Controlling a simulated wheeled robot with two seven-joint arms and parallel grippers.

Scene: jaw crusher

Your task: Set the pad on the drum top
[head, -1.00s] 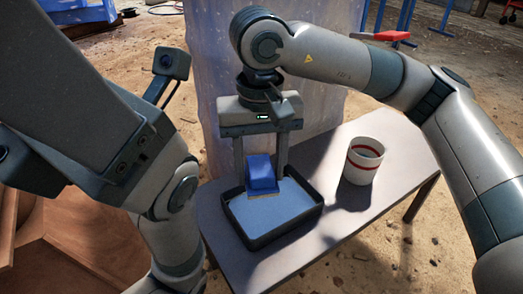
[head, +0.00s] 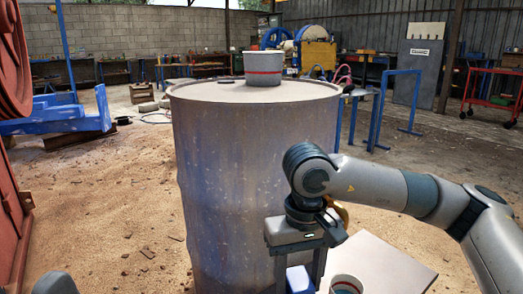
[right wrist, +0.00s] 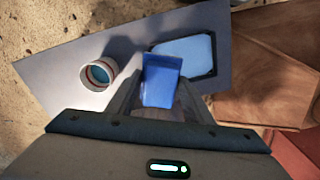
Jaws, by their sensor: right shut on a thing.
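The blue pad (head: 299,279) is between the two fingers of my right gripper (head: 298,272), which is shut on it, low in front of the drum. In the right wrist view the pad (right wrist: 160,80) overlaps the edge of a black-rimmed tray (right wrist: 213,52) with light blue inside; I cannot tell how high above it the pad is. The drum (head: 245,160) stands upright behind my right gripper. Its top (head: 215,92) carries a grey-white pot with a red band (head: 263,71) toward the back.
A small table (head: 385,268) stands in front of the drum with a white, red-banded cup (head: 346,284) on it, also in the right wrist view (right wrist: 98,72). The front of the drum top is clear. Blue stands (head: 403,100) are behind right.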

